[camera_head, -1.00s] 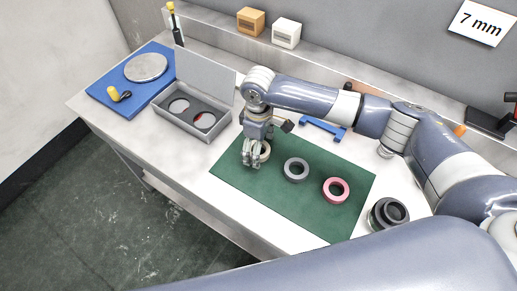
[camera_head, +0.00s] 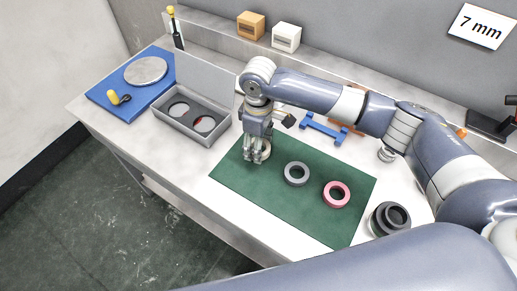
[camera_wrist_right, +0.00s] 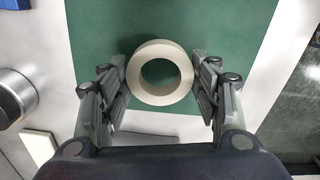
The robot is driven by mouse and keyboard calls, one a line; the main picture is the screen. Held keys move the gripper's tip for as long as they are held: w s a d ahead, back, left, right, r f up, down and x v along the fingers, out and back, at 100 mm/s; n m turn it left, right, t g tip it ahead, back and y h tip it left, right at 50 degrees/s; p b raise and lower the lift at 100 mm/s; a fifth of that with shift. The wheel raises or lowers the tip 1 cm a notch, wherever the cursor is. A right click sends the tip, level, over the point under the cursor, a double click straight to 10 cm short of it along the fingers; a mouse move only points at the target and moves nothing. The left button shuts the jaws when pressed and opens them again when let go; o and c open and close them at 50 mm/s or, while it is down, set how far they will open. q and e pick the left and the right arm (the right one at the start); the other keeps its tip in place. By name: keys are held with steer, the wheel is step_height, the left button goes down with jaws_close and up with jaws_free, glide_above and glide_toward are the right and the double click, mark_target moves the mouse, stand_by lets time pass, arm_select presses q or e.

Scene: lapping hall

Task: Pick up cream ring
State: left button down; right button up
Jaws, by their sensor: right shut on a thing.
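The cream ring (camera_wrist_right: 160,73) is between the two fingers of my right gripper (camera_wrist_right: 161,80) in the wrist view, with a finger against each side. In the head view my right gripper (camera_head: 257,157) points down at the left part of the green mat (camera_head: 290,213). There the fingers partly hide the cream ring (camera_head: 266,151). I cannot tell whether the ring touches the mat or is slightly above it. My left gripper is not in view.
A grey ring (camera_head: 296,173) and a pink ring (camera_head: 336,194) lie on the mat to the right. An open grey box (camera_head: 190,128) stands to the left, beside a blue mat (camera_head: 101,97) with a metal disc. Dark stacked rings (camera_head: 390,218) stand at the right.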

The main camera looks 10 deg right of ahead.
steer(key=s+a, duration=0.3)
steer(key=a, duration=0.1)
steer(key=s+a+r+b, duration=0.1)
steer(key=s+a, duration=0.2)
steer(key=a, duration=0.1)
steer(key=s+a+r+b, duration=0.1)
steer(key=s+a, duration=0.3)
steer(key=shift+s+a, duration=0.1)
steer(key=shift+a, duration=0.05)
steer(key=s+d+r+m, duration=0.2)
steer(key=d+r+m, duration=0.2)
steer(key=d, duration=0.6)
steer(key=s+d+r+m, duration=0.1)
steer(key=d+r+m, duration=0.3)
steer(key=d+m, duration=0.3)
steer(key=d, duration=0.3)
steer(key=shift+s+d, duration=0.3)
steer(key=shift+s, duration=0.05)
steer(key=shift+r, duration=0.1)
